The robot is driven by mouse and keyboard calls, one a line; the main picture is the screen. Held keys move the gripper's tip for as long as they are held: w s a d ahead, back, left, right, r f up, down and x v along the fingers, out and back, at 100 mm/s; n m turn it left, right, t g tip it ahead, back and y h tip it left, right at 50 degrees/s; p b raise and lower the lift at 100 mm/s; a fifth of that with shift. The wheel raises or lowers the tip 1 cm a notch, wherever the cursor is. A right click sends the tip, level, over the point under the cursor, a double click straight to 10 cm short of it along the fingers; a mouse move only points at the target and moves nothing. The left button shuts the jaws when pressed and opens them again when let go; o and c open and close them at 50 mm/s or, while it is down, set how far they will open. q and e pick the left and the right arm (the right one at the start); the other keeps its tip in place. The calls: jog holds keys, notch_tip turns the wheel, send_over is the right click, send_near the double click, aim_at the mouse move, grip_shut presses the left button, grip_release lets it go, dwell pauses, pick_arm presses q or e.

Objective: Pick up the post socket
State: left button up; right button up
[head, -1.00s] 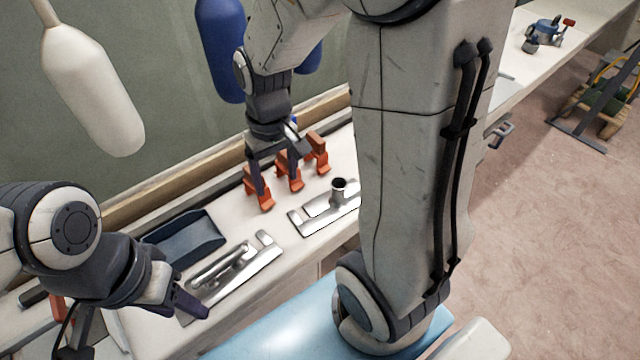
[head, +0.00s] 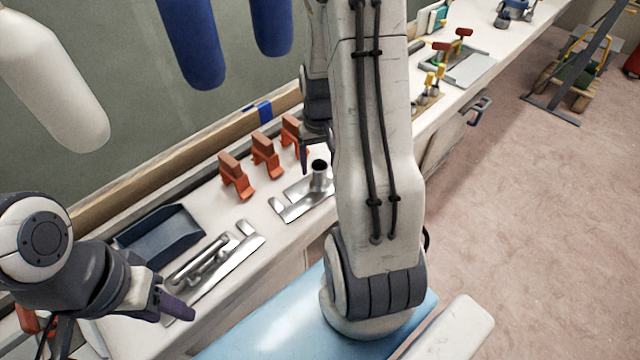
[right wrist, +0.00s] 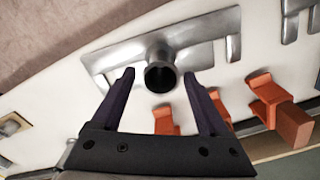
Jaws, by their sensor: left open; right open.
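The post socket (head: 319,172) is a short grey metal tube with a dark open mouth. It stands upright on a flat metal plate on the bench, partly behind my right arm in the head view. In the right wrist view the post socket (right wrist: 161,72) shows between the two fingertips of my open, empty right gripper (right wrist: 160,74). In the head view the right gripper (head: 312,150) is above and beside the socket, partly hidden by my arm. My left gripper (head: 170,302) is open and empty at the lower left, over the bench's near edge.
Several orange clamps (head: 266,157) stand just left of the socket; they also show below it in the right wrist view (right wrist: 270,95). A dark blue tray (head: 160,237) and metal fittings (head: 205,262) lie further left. Blue and white fenders hang above.

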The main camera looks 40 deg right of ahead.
notch_tip(320, 180, down, 4)
jog(key=shift+r, duration=0.1)
grip_shut()
jog(key=shift+r, duration=0.2)
